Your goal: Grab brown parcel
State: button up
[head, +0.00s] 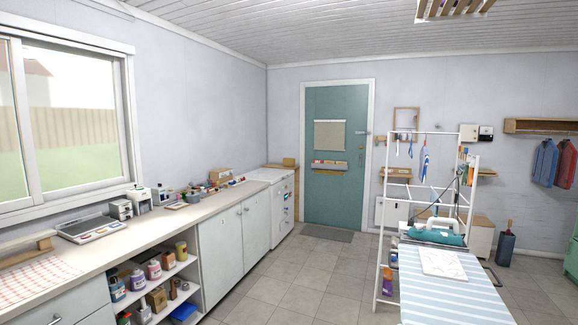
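Several brown boxes could be the brown parcel, and I cannot tell which one is. One small brown box (220,175) sits at the far end of the long counter, among small items. Another brown box (157,299) stands on the lower open shelf under the counter. A tan box-like thing (290,162) shows behind the white machine in the corner. My gripper is not in view.
The counter (150,230) runs along the left wall under the window. A striped ironing board (450,290) and a white rack (392,220) stand at right. Tiled floor (300,280) is clear between them, towards the green door (336,200).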

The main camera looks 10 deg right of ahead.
aim_at(287, 161)
jog(key=z, duration=0.1)
jog(key=i, duration=4.75)
jog(key=z, duration=1)
jog(key=i, duration=5.15)
jog(key=u, duration=1.55)
